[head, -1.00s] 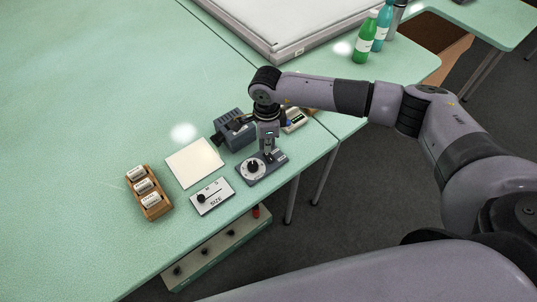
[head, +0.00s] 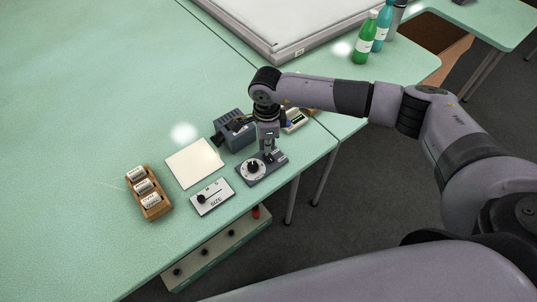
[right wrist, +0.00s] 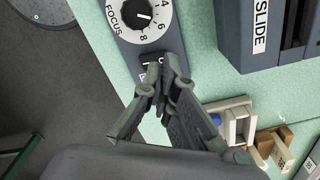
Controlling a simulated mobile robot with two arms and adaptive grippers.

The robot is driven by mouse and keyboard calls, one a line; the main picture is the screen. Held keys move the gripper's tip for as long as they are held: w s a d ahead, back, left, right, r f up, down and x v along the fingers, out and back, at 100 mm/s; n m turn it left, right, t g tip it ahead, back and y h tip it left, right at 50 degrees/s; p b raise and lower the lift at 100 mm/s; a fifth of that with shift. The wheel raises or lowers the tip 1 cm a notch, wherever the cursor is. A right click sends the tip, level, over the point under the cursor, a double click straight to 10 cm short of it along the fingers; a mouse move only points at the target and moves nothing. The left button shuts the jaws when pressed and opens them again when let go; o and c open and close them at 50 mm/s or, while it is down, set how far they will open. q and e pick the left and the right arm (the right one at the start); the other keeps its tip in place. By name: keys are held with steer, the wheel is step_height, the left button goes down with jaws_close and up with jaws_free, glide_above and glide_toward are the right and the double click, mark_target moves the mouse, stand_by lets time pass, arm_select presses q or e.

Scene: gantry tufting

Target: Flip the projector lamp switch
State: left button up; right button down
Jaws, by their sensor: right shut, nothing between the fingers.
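A grey control panel (head: 276,170) with a round white focus dial and black knob (head: 252,167) lies near the table's front edge. In the right wrist view its dial (right wrist: 137,14) is marked FOCUS, and a small black switch (right wrist: 152,62) sits below it, its label partly hidden by the fingers. My right gripper (head: 269,154) points down over the switch end of the panel. In the right wrist view its fingertips (right wrist: 160,80) are together, empty, right at the switch; I cannot tell whether they touch it. The blue-grey projector (head: 238,131) stands just behind. My left gripper is out of view.
A white SIZE slider plate (head: 212,197), a blank cream square (head: 194,163) and a wooden rack of labelled rolls (head: 149,193) lie left of the panel. A small beige device (head: 295,120) stands to the right. Bottles (head: 365,40) stand far back. The left tabletop is clear.

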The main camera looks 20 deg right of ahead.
mark_target(267, 155)
steer(key=shift+f+b, duration=1.4)
steer(key=shift+f, duration=0.1)
stand_by(0.5)
steer(key=shift+s+r, duration=0.1)
steer(key=shift+r+p, duration=0.65)
steer(key=shift+r, duration=0.2)
steer(key=shift+r+p, duration=1.25)
steer(key=shift+r, duration=1.35)
